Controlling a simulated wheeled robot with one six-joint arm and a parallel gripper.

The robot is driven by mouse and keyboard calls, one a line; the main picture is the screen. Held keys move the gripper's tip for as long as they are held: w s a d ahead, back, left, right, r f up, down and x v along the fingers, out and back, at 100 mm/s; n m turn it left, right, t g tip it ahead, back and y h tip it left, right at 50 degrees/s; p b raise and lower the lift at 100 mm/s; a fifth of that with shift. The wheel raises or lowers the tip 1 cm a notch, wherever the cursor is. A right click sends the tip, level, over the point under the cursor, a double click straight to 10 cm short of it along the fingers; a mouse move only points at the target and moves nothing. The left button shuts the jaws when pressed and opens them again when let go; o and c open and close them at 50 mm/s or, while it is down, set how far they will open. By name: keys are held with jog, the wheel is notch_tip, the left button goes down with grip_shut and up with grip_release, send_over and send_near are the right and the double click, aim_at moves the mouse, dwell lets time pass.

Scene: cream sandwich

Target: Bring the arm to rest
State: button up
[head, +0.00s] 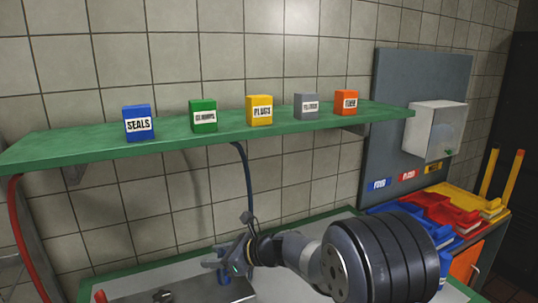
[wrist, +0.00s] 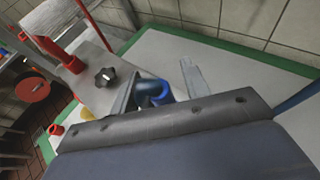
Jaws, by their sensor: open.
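My arm reaches from the lower right of the head view over the grey worktop. My gripper (head: 221,262) is at its far end, low in the picture, above or beside a metal fixture. In the wrist view my gripper (wrist: 160,80) shows two grey fingers spread apart. A blue rounded part (wrist: 152,92) appears between or beyond the fingers. I cannot tell whether they touch it, but they are not closed on it.
The metal plate (wrist: 88,70) carries a black star knob (wrist: 105,77) and red fittings. A green shelf (head: 75,147) with several labelled boxes hangs above the worktop. Blue, red and yellow bins (head: 440,212) stand at the right, near a white wall box (head: 432,130).

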jog(key=shift+f, duration=0.1)
dwell(0.3)
jog(key=shift+d+f+b, duration=0.1)
jog(key=shift+f+b, duration=0.45)
jog(key=shift+b, duration=0.1)
jog(key=b+v, duration=0.1)
jog(key=v, duration=0.9)
jog(key=p+x, duration=0.1)
jog(key=x, duration=0.9)
jog(key=shift+a, duration=0.2)
notch_tip(320, 180, up, 10)
jog(key=p, duration=0.8)
jog(key=shift+p, duration=0.3)
jog(key=shift+d+f, duration=0.1)
